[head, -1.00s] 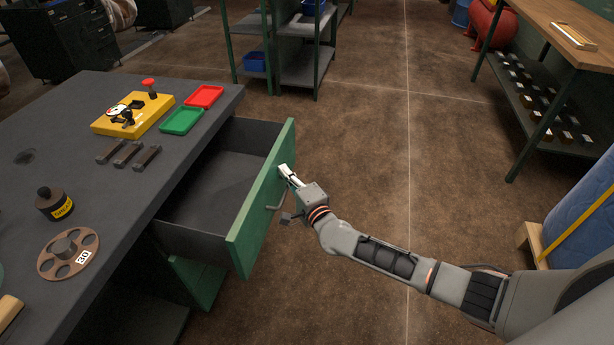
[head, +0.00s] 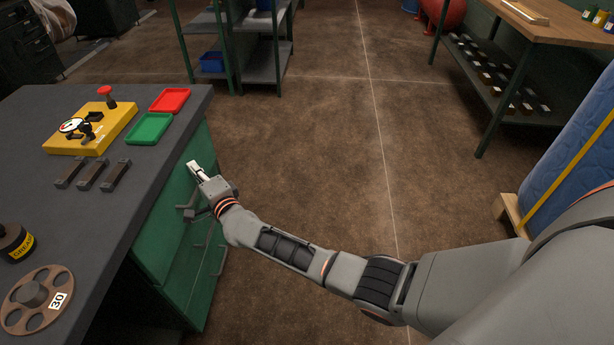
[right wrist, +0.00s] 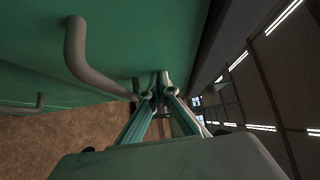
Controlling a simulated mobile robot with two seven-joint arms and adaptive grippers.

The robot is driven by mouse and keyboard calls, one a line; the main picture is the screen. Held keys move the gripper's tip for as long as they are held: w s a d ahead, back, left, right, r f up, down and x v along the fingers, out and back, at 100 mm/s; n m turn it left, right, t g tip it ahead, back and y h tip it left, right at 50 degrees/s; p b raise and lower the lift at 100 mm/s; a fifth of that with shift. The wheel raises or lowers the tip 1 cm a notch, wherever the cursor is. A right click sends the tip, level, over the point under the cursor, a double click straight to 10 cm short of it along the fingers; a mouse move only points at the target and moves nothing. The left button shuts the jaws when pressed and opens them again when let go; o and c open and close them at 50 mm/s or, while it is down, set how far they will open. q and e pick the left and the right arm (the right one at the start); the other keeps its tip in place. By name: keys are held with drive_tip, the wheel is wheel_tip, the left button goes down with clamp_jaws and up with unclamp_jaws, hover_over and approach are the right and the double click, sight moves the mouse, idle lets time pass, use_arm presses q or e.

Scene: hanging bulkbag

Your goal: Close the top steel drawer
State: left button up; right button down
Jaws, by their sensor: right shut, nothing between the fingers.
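The top steel drawer (head: 165,218) is green and its front now sits flush, or nearly so, with the bench front under the dark worktop. No open drawer interior shows in the head view. My right gripper (head: 192,166) is shut and empty, with its fingertips at the drawer front near its far end. In the right wrist view the closed fingertips (right wrist: 161,84) meet or nearly touch the green face (right wrist: 140,35), beside a bent bar handle (right wrist: 85,60). Whether they touch cannot be told. My left gripper is not in view.
The worktop (head: 120,205) holds a yellow fixture (head: 92,128), a red tray (head: 170,100), a green tray (head: 149,129), dark blocks (head: 92,174) and a brown disc marked 30 (head: 38,300). Shelving (head: 235,45) stands behind. The floor (head: 320,150) right of the bench is clear.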

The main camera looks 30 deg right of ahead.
drive_tip(key=shift+w+a+r, duration=0.2)
drive_tip(key=shift+w+a, duration=0.2)
drive_tip(key=shift+a, duration=0.2)
